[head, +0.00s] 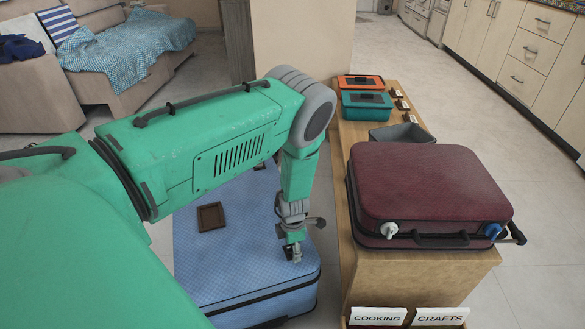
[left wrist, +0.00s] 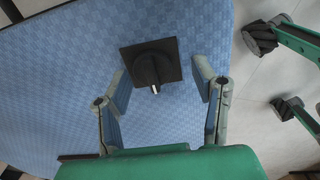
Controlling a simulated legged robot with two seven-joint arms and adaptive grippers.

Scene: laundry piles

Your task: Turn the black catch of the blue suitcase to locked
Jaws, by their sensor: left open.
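The blue suitcase (head: 240,275) lies flat on the floor, left of the wooden bench. Its blue checked surface fills much of the left wrist view (left wrist: 60,90). The black catch (left wrist: 150,62) is a square plate with a raised knob, whose pale-marked end points toward the bottom of that view. My left gripper (head: 292,253) points down over the suitcase's right part. In the left wrist view its open fingers (left wrist: 160,85) stand on either side of the knob, with visible gaps. I cannot tell their height above it. In the head view the catch is not distinguishable near the gripper.
A brown square frame (head: 210,217) lies on the suitcase. The wooden bench (head: 400,275) on the right carries a maroon suitcase (head: 425,185), a grey bin (head: 402,133), a teal box (head: 367,106) and an orange box (head: 358,82). A sofa (head: 120,75) stands behind.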

